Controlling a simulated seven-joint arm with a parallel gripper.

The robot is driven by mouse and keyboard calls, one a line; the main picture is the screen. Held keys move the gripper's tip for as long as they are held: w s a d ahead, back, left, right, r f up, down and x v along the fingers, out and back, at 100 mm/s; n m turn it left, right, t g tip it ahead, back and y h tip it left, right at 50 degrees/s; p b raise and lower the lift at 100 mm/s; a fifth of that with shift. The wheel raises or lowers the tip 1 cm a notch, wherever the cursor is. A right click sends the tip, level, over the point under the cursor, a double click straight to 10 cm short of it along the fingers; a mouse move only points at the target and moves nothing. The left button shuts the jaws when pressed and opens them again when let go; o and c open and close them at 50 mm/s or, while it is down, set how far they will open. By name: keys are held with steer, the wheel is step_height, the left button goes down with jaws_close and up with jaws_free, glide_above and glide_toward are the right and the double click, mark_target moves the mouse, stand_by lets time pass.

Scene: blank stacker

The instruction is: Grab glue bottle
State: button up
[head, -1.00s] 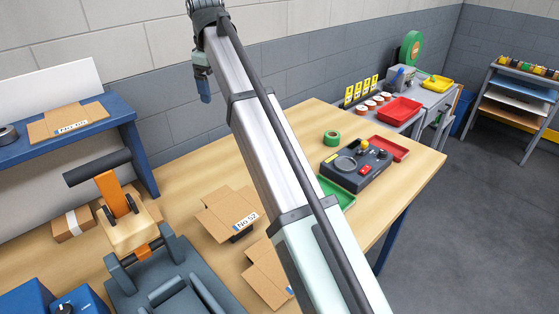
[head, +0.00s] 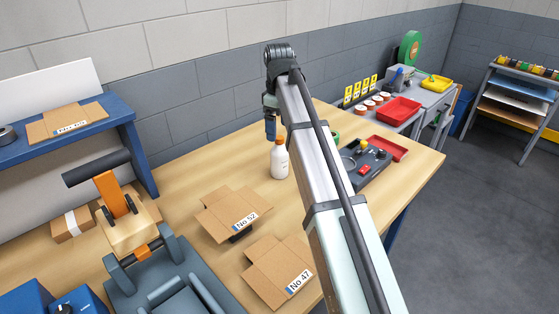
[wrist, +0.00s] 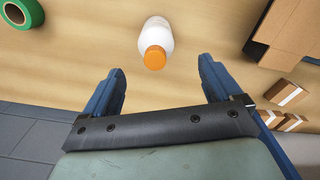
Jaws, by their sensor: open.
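The glue bottle (head: 280,162) is white with an orange cap and stands upright on the wooden table. In the wrist view the bottle (wrist: 158,36) lies just beyond my fingertips, its cap between their two lines. My gripper (head: 271,130) hangs above and slightly left of the bottle in the head view. In the wrist view my gripper (wrist: 162,74) is open, with two blue fingers spread apart and nothing held. The fingers appear apart from the bottle.
Cardboard pieces marked No 52 (head: 232,212) and No 47 (head: 278,274) lie in front of the bottle. Bare tabletop surrounds the bottle.

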mark_target(279, 137)
steer(key=shift+w+d+f, duration=0.1)
steer(key=shift+w+f, duration=0.05)
steer(key=shift+f, duration=1.8)
steer(key=shift+w+f, duration=0.15)
steer(key=shift+f, duration=1.8)
jaws_close()
